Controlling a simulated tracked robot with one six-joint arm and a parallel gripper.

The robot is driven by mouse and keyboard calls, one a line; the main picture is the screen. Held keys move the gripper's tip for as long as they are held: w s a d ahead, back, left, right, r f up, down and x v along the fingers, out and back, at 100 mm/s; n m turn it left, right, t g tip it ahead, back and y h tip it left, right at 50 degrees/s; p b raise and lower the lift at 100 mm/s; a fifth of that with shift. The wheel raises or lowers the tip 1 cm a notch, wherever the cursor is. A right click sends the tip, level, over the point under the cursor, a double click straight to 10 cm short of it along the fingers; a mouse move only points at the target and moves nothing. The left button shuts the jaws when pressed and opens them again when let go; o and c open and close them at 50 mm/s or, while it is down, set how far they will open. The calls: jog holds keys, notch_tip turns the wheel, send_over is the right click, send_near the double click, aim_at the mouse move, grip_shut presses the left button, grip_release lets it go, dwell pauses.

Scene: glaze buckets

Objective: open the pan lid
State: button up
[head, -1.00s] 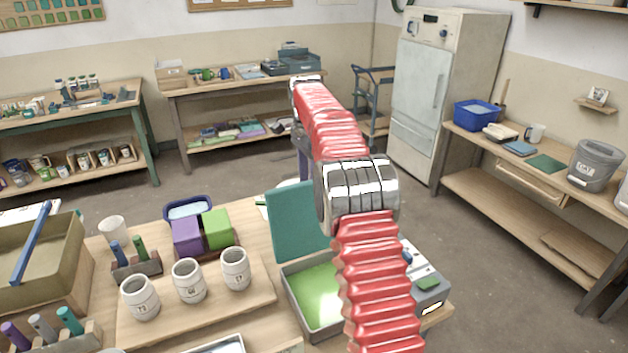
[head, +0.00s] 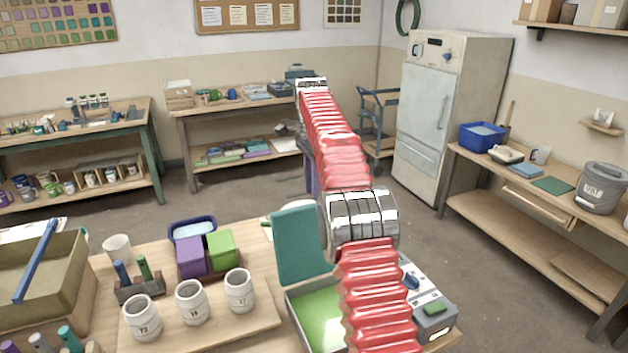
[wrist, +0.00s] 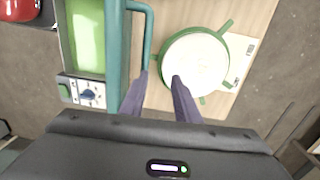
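The pan (head: 318,318) has a green inside and stands on the front bench. Its teal lid (head: 302,246) stands raised, roughly upright, at the pan's far side. In the wrist view the pan's green inside (wrist: 88,35) shows at upper left, with the lid (wrist: 116,50) seen edge-on and its teal bar handle (wrist: 148,38) beside it. My gripper (wrist: 160,80) is open, its two grey-purple fingers apart with nothing seen between them. The left fingertip is close to the handle's lower end; I cannot tell if they touch. The head view does not show my fingers clearly.
A round white-topped vessel with green tabs (wrist: 195,62) is just right of the handle. The pan's control panel (wrist: 88,93) has a blue knob. White cups (head: 193,302), purple and green blocks (head: 222,250) and a tray (head: 40,285) fill the bench's left.

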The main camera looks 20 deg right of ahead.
jog(key=shift+r, duration=1)
jog(key=shift+s+r, duration=0.1)
jog(key=s+a+r+n+t, duration=0.2)
jog(key=s+a+r+n, duration=0.3)
jog(key=s, duration=0.4)
jog(key=s+a+r+n+t, duration=0.1)
jog(key=s+a+r+n, duration=0.35)
jog(key=s, duration=0.45)
jog(key=s+a+f+n+t, duration=0.1)
jog(key=s+f+n, duration=0.3)
jog(key=s, duration=0.7)
jog(key=s+a+f+n+t, duration=0.2)
jog(key=s+a+f+n, duration=0.1)
jog(key=s+f, duration=0.6)
jog(key=s+n, duration=0.1)
jog(key=s, duration=0.1)
jog(key=shift+s+a, duration=0.15)
jog(key=shift+s, duration=0.2)
